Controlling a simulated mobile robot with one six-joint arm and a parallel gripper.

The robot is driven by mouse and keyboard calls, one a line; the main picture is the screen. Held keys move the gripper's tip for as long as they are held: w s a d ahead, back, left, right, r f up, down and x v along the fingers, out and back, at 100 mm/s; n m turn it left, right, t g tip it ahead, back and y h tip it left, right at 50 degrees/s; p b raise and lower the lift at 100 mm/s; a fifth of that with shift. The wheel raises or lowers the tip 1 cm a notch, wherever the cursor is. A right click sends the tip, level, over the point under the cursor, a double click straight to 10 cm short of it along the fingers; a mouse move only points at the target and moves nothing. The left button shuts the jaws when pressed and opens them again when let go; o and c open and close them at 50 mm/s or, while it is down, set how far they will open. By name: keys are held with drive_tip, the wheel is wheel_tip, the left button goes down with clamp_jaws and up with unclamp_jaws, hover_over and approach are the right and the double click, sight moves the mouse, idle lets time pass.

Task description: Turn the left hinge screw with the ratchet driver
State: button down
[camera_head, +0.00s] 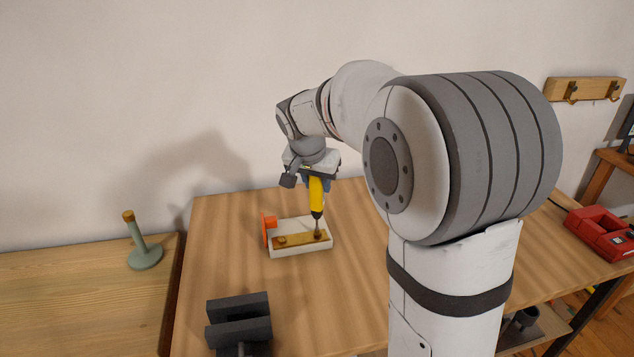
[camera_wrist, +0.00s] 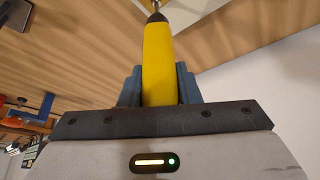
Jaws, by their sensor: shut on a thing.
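My gripper (camera_head: 317,183) is shut on the yellow ratchet driver (camera_head: 316,197) and holds it upright, shank down. The driver also shows in the wrist view (camera_wrist: 158,62), between my two blue fingers. An orange piece (camera_head: 268,229) stands at the block's left end.
A dark grey slotted holder (camera_head: 238,318) stands at the table's front left. A green post with a brown top (camera_head: 140,242) stands on the lower surface at left. A red case (camera_head: 601,233) sits at far right. The tabletop left of the block is clear.

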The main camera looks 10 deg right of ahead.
drive_tip(key=n, duration=0.2)
drive_tip(key=n+y+p, duration=0.1)
drive_tip(key=shift+s+d+f+n+p, duration=0.1)
drive_tip(key=shift+f+n+p, duration=0.05)
drive_tip(key=shift+n+p, duration=0.2)
drive_tip(key=shift+f+n+t+y+p, duration=0.15)
drive_tip(key=shift+n+t+y+p, duration=0.25)
drive_tip(key=shift+n+y, duration=0.8)
drive_tip(key=shift+f+n+h, duration=0.2)
drive_tip(key=shift+n+h, duration=0.05)
drive_tip(key=shift+h, duration=0.15)
drive_tip(key=shift+m+h, duration=0.3)
drive_tip(key=shift+m, duration=0.4)
drive_tip(key=m+b, duration=0.1)
drive_tip(key=m, duration=0.1)
drive_tip(key=m+h+b, duration=0.1)
drive_tip(key=m, duration=0.1)
drive_tip(key=shift+f+g+h+b, duration=0.2)
drive_tip(key=shift+g+h+b, duration=0.1)
drive_tip(key=shift+g+b, duration=0.1)
drive_tip(key=m+h+b, duration=0.1)
drive_tip(key=m, duration=0.2)
drive_tip(key=shift+g, duration=0.3)
drive_tip(key=m+g+h, duration=0.1)
drive_tip(key=m, duration=0.3)
drive_tip(key=shift+r, duration=0.2)
